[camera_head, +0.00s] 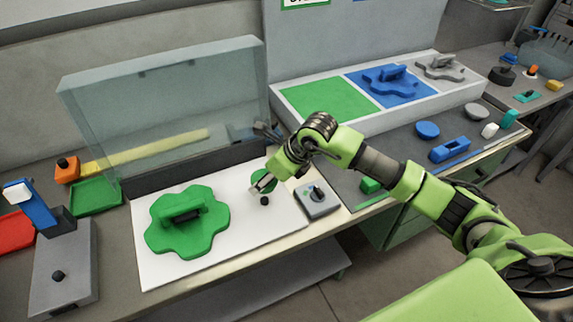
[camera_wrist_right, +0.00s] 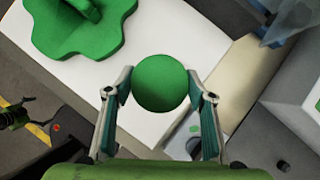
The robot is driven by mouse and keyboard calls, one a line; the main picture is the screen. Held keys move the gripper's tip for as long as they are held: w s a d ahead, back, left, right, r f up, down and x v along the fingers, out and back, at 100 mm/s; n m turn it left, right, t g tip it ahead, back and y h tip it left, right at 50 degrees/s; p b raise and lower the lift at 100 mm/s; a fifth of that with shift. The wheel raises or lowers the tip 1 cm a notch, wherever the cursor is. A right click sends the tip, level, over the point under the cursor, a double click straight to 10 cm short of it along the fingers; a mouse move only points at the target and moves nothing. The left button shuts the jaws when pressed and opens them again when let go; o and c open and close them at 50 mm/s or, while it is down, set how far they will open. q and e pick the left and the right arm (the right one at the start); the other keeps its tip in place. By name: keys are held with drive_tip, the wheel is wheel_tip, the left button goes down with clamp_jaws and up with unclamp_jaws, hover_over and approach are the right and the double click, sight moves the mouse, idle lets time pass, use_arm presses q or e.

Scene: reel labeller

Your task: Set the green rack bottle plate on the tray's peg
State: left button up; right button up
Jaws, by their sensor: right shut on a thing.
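The green bottle plate (camera_head: 264,178), a small round disc, is between the fingertips of my right gripper (camera_head: 263,186). In the right wrist view the disc (camera_wrist_right: 160,84) sits between both fingers, and they are shut on it. It is over the white tray (camera_head: 160,275), near a small black peg (camera_head: 264,201) on the tray's right part. The peg is hidden in the wrist view. I cannot tell the exact height of the disc above the tray. My left gripper is not in view.
A green lobed piece with a handle (camera_head: 187,222) lies on the tray's left. A grey box with a black knob (camera_head: 317,198) stands close right of the tray. A clear cover (camera_head: 165,100) stands behind. A rack (camera_head: 292,121) with blue and grey lobed pieces is at the back right.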

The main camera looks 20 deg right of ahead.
sight(261, 198)
drive_tip(key=shift+a+f, duration=0.1)
drive_tip(key=shift+a, duration=0.2)
drive_tip(key=shift+f+b, duration=0.5)
drive_tip(key=shift+f, duration=0.25)
wheel_tip(261, 198, down, 3)
drive_tip(key=shift+r+b, duration=0.15)
drive_tip(key=shift+b, duration=0.65)
drive_tip(key=shift+f+b, duration=0.4)
drive_tip(key=shift+f, duration=0.35)
drive_tip(key=shift+b, duration=0.4)
drive_tip(key=shift+f+b, duration=0.6)
drive_tip(key=shift+f, duration=0.05)
drive_tip(key=o, duration=0.8)
drive_tip(key=shift+o, duration=0.2)
